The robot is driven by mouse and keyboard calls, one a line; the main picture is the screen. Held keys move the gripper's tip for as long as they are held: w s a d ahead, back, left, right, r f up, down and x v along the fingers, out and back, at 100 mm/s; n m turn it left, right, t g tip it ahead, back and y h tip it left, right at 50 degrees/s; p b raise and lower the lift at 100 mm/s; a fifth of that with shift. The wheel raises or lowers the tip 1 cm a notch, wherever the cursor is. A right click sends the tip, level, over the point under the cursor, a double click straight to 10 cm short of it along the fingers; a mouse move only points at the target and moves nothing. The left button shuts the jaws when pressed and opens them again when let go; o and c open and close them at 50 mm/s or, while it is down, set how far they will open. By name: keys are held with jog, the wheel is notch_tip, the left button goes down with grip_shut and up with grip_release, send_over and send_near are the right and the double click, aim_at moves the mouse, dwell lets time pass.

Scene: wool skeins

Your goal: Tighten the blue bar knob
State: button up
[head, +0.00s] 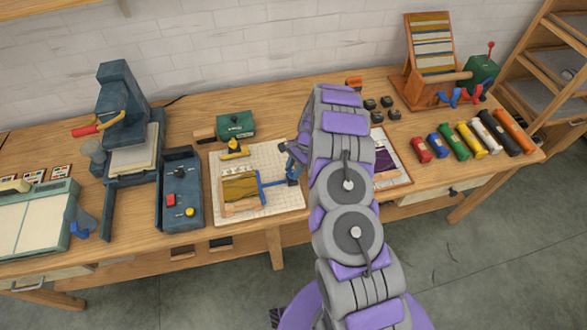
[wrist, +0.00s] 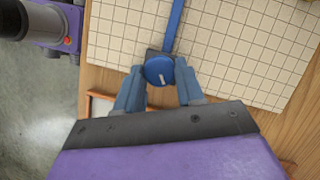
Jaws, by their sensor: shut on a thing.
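The blue bar knob (wrist: 159,71) is a round blue cap with a short pale mark, seen in the wrist view at the end of a blue bar (wrist: 174,25). My gripper (wrist: 160,84) is shut on the knob, one blue finger on each side. In the head view the blue bar (head: 275,182) runs across a cream gridded board (head: 275,207) from a wooden block with yellow material (head: 240,188). My gripper (head: 293,172) is at the bar's right end there. The knob is mostly hidden by my gripper in the head view.
A yellow-handled tool (head: 233,150) stands on the board, with a green box (head: 235,125) behind. A dark blue control box (head: 180,190) is to the left. A framed purple piece (head: 385,160) lies right of my arm. Several wool skeins (head: 467,140) lie farther right.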

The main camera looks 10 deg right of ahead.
jog(key=shift+w+r, duration=0.1)
jog(key=shift+w, duration=0.05)
jog(key=o, duration=1)
jog(key=v, duration=1.7)
jog(key=shift+d+p, duration=0.15)
jog(key=shift+p, duration=0.15)
